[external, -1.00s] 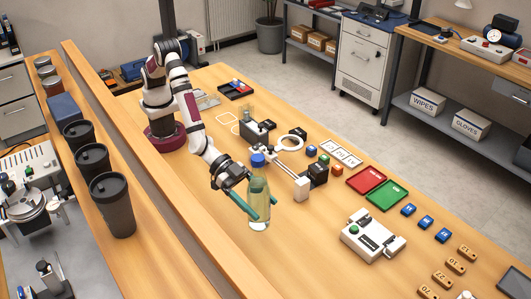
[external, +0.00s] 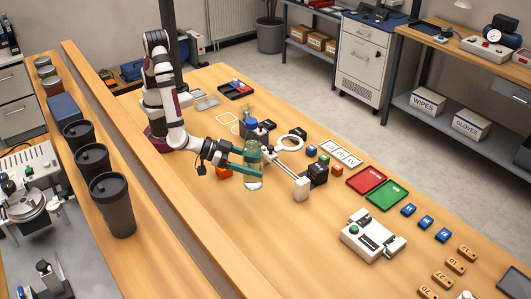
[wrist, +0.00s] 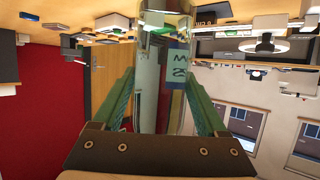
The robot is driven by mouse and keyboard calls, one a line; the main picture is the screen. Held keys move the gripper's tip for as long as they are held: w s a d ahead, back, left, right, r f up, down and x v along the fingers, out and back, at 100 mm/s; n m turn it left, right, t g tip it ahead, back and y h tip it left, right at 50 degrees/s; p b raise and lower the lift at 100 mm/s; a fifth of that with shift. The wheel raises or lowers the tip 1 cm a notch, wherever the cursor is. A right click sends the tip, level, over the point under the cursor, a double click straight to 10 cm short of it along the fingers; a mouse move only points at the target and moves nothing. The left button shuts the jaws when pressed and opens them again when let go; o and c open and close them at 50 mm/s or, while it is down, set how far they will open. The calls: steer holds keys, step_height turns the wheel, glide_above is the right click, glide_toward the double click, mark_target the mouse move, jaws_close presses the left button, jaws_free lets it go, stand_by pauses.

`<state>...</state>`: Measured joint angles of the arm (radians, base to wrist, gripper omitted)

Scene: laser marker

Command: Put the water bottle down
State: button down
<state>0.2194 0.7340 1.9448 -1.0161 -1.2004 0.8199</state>
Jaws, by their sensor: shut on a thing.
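A black-and-grey device with a white ring (external: 290,142) stands close to the right of the bottle. Red (external: 366,179) and green (external: 387,195) trays and a white box (external: 373,236) lie farther right. The near table is clear.

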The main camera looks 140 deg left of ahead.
mark_target(254, 185)
step_height(254, 185, down, 8)
steer(key=shift+f, duration=0.15)
steer(key=shift+f, duration=0.15)
jaws_free()
steer(key=v, duration=0.7)
steer(key=shift+s+r, duration=0.15)
steer(key=shift+r, duration=0.1)
steer(key=shift+d, duration=0.15)
